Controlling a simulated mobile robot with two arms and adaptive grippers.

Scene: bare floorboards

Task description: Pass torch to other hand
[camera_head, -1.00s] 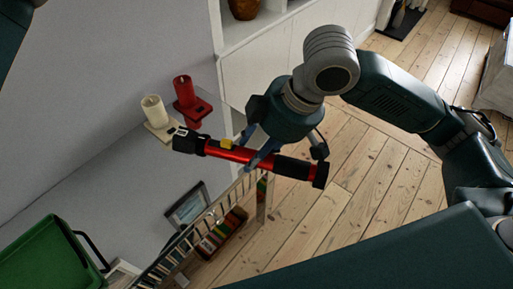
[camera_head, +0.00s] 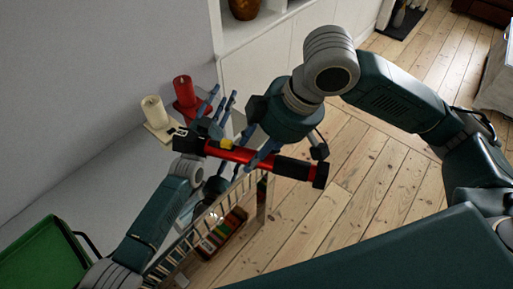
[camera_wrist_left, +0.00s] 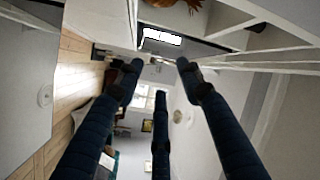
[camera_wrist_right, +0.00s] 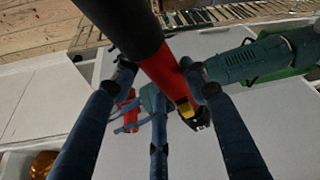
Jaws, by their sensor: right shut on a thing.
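The red and black torch (camera_head: 240,154) is held across the middle of the head view, with a yellow button near its left part. My right gripper (camera_head: 262,150) is shut on the torch's middle. In the right wrist view the torch (camera_wrist_right: 165,65) lies between my right gripper's fingers (camera_wrist_right: 160,85). My left gripper (camera_head: 215,112) is beside the torch's left end, with its blue fingers spread and pointing up. In the left wrist view my left gripper (camera_wrist_left: 160,90) is open, with nothing between its fingers.
A cream candle (camera_head: 154,112) and a red candle (camera_head: 184,92) stand on wall holders behind my left gripper. A green container (camera_head: 45,262) is at the lower left. Open floorboards (camera_head: 330,215) lie to the right.

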